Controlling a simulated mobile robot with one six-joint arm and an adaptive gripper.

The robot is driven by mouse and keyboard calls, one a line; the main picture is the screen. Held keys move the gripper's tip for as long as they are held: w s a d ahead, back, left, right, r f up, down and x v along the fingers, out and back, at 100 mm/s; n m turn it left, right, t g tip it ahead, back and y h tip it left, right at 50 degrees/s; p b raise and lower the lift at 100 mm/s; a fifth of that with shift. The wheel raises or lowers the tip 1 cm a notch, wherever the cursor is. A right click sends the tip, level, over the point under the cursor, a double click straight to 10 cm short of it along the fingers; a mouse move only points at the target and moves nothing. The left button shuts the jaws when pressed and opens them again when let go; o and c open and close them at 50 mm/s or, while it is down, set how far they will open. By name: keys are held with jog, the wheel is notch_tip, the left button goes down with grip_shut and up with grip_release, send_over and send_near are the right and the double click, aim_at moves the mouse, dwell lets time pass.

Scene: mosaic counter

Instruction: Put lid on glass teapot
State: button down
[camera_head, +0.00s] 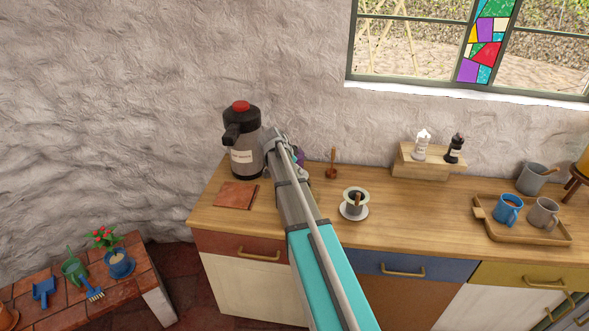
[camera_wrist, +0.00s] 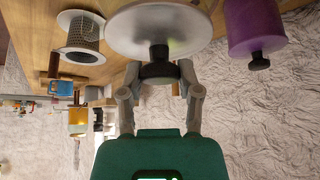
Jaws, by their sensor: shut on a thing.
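The lid is a pale, wide disc (camera_wrist: 150,30) with a dark knob (camera_wrist: 158,70) in the wrist view. My gripper (camera_wrist: 160,72) is shut on that knob, with one finger on each side. The glass teapot cannot be made out. What lies beyond the disc is hidden by it, so I cannot tell whether the lid touches anything.
A purple canister (camera_wrist: 252,22) with a dark knob stands close beside the lid. A wide-rimmed strainer cup (camera_head: 355,197) stands on the counter to the right. A large dark dispenser (camera_head: 243,145) and a brown tile (camera_head: 236,195) are left of my arm. A tray (camera_head: 490,228) holds mugs.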

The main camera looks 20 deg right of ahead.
jog(key=shift+c, duration=1)
grip_release()
jog(key=shift+o, duration=1)
jog(key=shift+r, duration=0.2)
jog(key=shift+s+r+p, duration=0.1)
jog(key=shift+r+p, duration=3.25)
jog(key=shift+p, duration=0.2)
jog(key=s+a+f+n+y+b, duration=0.2)
jog(key=s+a+f+n+y, duration=0.1)
jog(key=s+a+n, duration=0.5)
jog(key=s+a+f+n+g+y+b, duration=0.1)
jog(key=s+a+f+n+y, duration=0.2)
jog(key=s+a+n, duration=0.4)
jog(key=s+a, duration=0.8)
jog(key=s, duration=0.2)
jog(key=shift+s+a+f+n+b, duration=0.3)
jog(key=shift+s+f+n+b, duration=0.05)
jog(key=shift+n+b, duration=0.05)
